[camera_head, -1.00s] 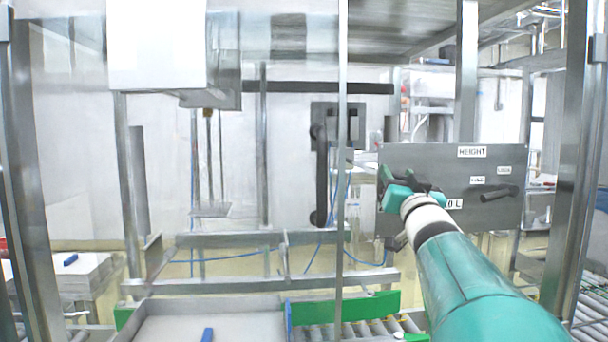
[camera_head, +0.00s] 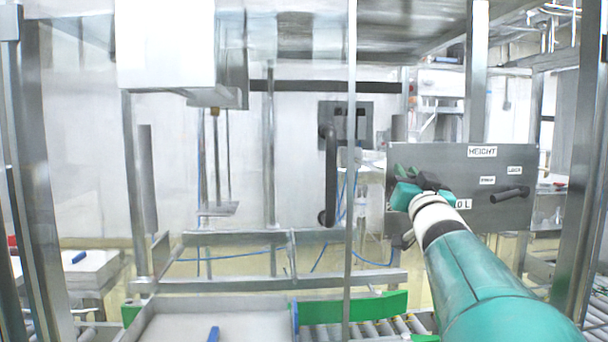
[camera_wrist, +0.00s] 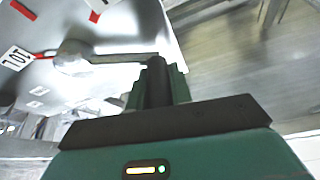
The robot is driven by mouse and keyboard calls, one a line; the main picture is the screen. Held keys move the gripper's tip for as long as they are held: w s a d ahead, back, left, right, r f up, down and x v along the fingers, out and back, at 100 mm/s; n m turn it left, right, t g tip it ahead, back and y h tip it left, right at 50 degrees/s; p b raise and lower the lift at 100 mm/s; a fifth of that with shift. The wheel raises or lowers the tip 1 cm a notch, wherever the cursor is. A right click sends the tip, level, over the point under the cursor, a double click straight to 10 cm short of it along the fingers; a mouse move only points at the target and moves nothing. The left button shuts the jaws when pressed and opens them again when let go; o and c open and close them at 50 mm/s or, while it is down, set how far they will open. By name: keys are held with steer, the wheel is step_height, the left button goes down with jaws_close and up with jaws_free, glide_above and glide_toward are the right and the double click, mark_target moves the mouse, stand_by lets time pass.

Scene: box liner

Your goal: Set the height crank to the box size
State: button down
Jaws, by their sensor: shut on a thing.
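The grey height panel (camera_head: 455,160) stands at the right in the head view, with a HEIGHT label (camera_head: 482,151) on top. My gripper (camera_head: 420,183) is at the panel's left part and hides the crank there. In the wrist view the crank's round hub (camera_wrist: 72,57) sits on the panel, with its arm reaching to the black handle (camera_wrist: 157,80). My green fingers are shut on this handle. A red pointer (camera_wrist: 46,54) at the hub points toward a white label (camera_wrist: 16,57), which seems to read 10 L. Red marks (camera_wrist: 93,16) lie around the hub.
A second black lever (camera_head: 510,195) with small labels sits at the panel's right. Metal posts (camera_head: 478,70) stand around it. A roller conveyor (camera_head: 385,328) with green guides and a grey tray (camera_head: 215,322) with a blue item lie below.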

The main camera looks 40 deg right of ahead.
steer(key=m, duration=0.1)
steer(key=d+r+m+g+h, duration=0.1)
steer(key=m, duration=0.1)
steer(key=r+m+g+h, duration=0.1)
steer(key=shift+s+d+r+m, duration=0.1)
steer(key=shift+s+d+m, duration=0.1)
steer(key=shift+s+m, duration=0.15)
steer(key=m, duration=0.1)
steer(key=d+r+m+g, duration=0.1)
steer(key=m, duration=0.1)
steer(key=s+d+m+g, duration=0.1)
steer(key=m, duration=0.1)
steer(key=shift+r+h, duration=0.3)
steer(key=d+m+g, duration=0.1)
steer(key=m, duration=0.1)
steer(key=s+d+m, duration=0.1)
steer(key=shift+s+d+r+m+g, duration=0.1)
steer(key=shift+r+m+g, duration=0.25)
steer(key=shift+r+g, duration=0.05)
steer(key=shift+s+d+m+g, duration=0.25)
steer(key=shift+d+m, duration=0.2)
steer(key=shift+m, duration=0.25)
steer(key=shift+s+d+m+g, duration=0.15)
steer(key=shift+s+d+m, duration=0.2)
steer(key=shift+m, duration=0.35)
steer(key=shift+w, duration=0.1)
